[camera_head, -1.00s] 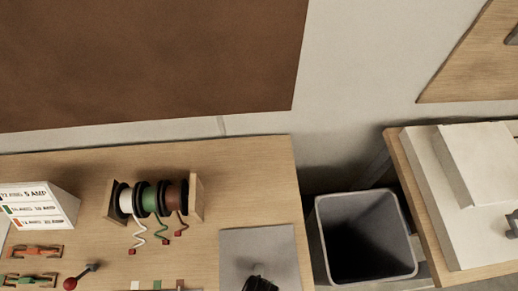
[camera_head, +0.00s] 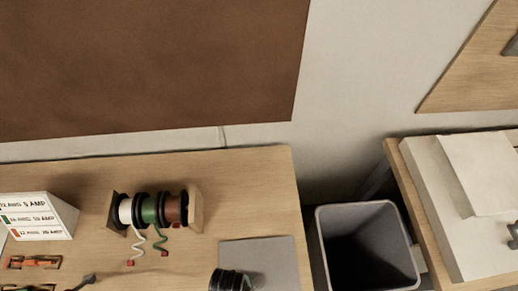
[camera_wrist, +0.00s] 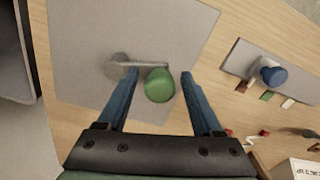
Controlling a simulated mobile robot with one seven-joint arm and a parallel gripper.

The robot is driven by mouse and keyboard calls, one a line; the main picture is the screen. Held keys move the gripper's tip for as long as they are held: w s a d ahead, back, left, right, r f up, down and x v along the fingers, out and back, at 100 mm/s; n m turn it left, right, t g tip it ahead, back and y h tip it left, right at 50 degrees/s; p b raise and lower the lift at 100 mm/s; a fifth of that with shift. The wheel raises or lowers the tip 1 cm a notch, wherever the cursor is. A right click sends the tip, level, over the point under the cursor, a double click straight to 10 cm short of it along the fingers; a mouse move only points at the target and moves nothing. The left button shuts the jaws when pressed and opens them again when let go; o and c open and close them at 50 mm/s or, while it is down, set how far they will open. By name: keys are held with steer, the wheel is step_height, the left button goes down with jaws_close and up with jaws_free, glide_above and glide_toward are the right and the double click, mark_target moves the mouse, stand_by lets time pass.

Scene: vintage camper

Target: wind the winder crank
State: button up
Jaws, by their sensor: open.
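The winder crank (camera_wrist: 142,65) shows in the wrist view as a grey hub and arm with a green knob (camera_wrist: 160,86). It is on a grey plate (camera_wrist: 80,40), which also shows in the head view (camera_head: 272,258). My gripper (camera_wrist: 159,74) is open, with one blue finger on each side of the green knob in the picture. The left fingertip overlaps the crank arm there. I cannot tell whether the fingers are low enough to be around the knob or whether they touch it. In the head view the crank is out of sight.
A blue-knobbed lever (camera_wrist: 272,75) stands on another grey plate beside coloured swatches. The rack of wire spools (camera_head: 196,210) is behind on the bench. A labelled box (camera_head: 62,215) is at left. A grey bin (camera_head: 402,225) stands beyond the bench's right edge.

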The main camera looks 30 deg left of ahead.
steer(key=shift+r, duration=0.1)
steer(key=shift+r, duration=2.4)
steer(key=shift+r, duration=0.1)
step_height(320, 180, up, 13)
steer(key=b, duration=0.2)
steer(key=w+r+m+t+y+b, duration=0.1)
steer(key=w+r+t+b, duration=0.2)
steer(key=w, duration=0.6)
steer(key=w+r+m+t+b, duration=0.15)
steer(key=w+t, duration=0.25)
steer(key=w, duration=0.5)
steer(key=w+d+r+m+t+b, duration=0.1)
steer(key=w+r+t+b, duration=0.3)
steer(key=r, duration=0.4)
steer(key=w+d+r+m+t+b, duration=0.1)
steer(key=w+r+m+t, duration=0.1)
steer(key=w+r+t, duration=0.4)
steer(key=s+d+r+m+t+b, duration=0.1)
steer(key=s+d+r+t+b, duration=0.1)
steer(key=r, duration=0.7)
steer(key=s+d+r+m+t+b, duration=0.1)
steer(key=r+t, duration=0.4)
steer(key=r, duration=0.5)
steer(key=s+d+r+m+t+h+b, duration=0.1)
steer(key=s+d+r+m+t+b, duration=0.1)
steer(key=r, duration=0.8)
steer(key=s+d+t+b, duration=0.1)
steer(key=d, duration=0.1)
steer(key=shift+s+d, duration=0.25)
steer(key=shift+d, duration=0.15)
